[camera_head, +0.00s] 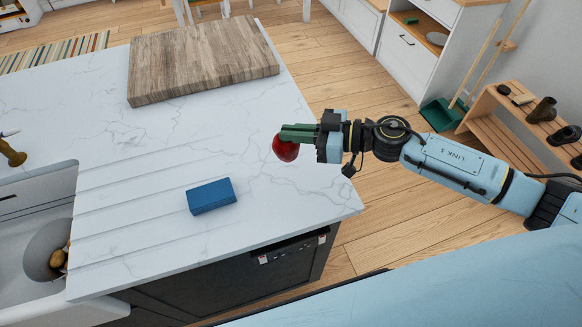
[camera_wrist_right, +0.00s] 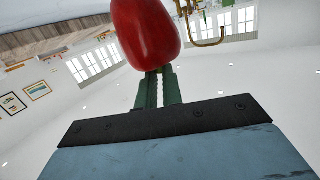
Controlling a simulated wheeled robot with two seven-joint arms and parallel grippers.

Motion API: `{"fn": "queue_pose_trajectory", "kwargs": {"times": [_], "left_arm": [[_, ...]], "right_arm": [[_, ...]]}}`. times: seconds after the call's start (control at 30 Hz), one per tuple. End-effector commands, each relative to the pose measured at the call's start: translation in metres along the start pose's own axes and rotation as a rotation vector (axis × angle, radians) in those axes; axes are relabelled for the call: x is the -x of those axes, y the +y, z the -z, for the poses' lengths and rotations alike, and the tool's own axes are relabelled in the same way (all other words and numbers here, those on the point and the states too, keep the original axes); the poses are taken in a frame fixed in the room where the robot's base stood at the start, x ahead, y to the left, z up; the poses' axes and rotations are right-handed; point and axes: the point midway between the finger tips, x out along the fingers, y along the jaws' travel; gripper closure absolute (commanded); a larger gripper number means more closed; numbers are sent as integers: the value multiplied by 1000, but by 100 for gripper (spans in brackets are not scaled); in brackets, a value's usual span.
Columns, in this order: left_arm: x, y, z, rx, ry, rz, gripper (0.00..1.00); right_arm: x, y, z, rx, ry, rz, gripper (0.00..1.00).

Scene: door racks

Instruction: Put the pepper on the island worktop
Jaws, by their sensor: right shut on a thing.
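The red pepper (camera_head: 286,149) is held at the tips of my right gripper (camera_head: 297,134), over the right part of the island worktop (camera_head: 240,125). My right gripper is shut on it with its green fingers. In the right wrist view the pepper (camera_wrist_right: 147,32) fills the top middle, just beyond the green fingers (camera_wrist_right: 158,85). I cannot tell whether the pepper touches the white marbled surface. My left gripper is not in view.
A wooden board (camera_head: 203,63) lies at the back of the worktop. A blue block (camera_head: 211,196) lies nearer, left of the pepper. A sink (camera_head: 30,225) is at the left edge. Clear worktop lies between board and block. A wooden rack (camera_head: 500,120) stands right.

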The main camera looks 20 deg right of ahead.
Motion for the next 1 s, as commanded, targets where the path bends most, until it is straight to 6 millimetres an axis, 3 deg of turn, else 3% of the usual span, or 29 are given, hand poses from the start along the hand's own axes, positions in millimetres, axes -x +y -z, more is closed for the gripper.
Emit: {"fn": "queue_pose_trajectory", "kwargs": {"times": [0.1, 0.6, 0.9, 0.93, 1.0], "left_arm": [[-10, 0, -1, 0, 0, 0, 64], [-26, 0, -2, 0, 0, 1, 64], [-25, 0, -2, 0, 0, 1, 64], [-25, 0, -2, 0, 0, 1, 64], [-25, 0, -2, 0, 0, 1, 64]], "right_arm": [[-5, 1, -29, -7, 0, -1, 100], [-14, 5, -82, -3, -1, 2, 100], [-14, 5, -84, 0, -2, 3, 100], [-14, 5, -84, 0, -2, 3, 88], [-14, 5, -84, 0, -2, 3, 79]]}}
